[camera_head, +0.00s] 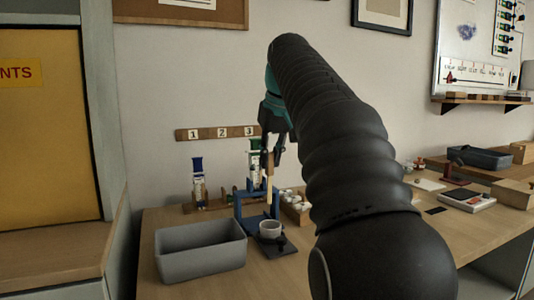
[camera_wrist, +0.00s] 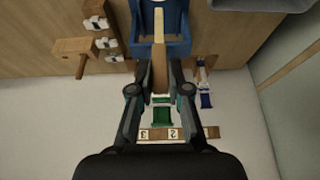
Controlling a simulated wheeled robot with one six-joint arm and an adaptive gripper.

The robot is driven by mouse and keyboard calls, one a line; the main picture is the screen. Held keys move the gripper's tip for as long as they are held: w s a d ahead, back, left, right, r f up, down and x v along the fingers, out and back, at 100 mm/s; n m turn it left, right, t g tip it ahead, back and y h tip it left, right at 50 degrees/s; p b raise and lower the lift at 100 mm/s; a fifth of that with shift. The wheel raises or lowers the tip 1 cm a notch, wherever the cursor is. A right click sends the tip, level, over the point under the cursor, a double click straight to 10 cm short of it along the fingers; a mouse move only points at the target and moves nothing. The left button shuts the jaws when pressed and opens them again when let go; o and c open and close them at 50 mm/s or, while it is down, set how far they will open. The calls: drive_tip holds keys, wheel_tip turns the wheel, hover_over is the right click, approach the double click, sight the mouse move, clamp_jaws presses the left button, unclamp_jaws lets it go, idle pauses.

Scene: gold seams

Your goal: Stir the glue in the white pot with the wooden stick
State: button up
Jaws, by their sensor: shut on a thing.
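My gripper (camera_head: 268,155) is shut on the wooden stick (camera_head: 270,184), which hangs down nearly upright. In the wrist view the stick (camera_wrist: 158,38) runs out from between the fingers (camera_wrist: 160,72). The small white pot (camera_head: 270,229) stands below on a dark base in front of the blue stand (camera_head: 246,207). The stick's lower end appears above the pot's rim, apart from it. The glue inside the pot cannot be made out.
A grey bin (camera_head: 200,250) stands left of the pot. A blue-topped tube (camera_head: 198,184) and a green-topped one (camera_head: 254,152) stand behind, under a numbered plaque (camera_head: 218,133). A wooden rack with white items (camera_head: 296,206) is close on the right.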

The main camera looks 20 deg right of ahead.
sight(270, 189)
drive_tip(key=shift+f+b, duration=2.8)
drive_tip(key=shift+f, duration=1.1)
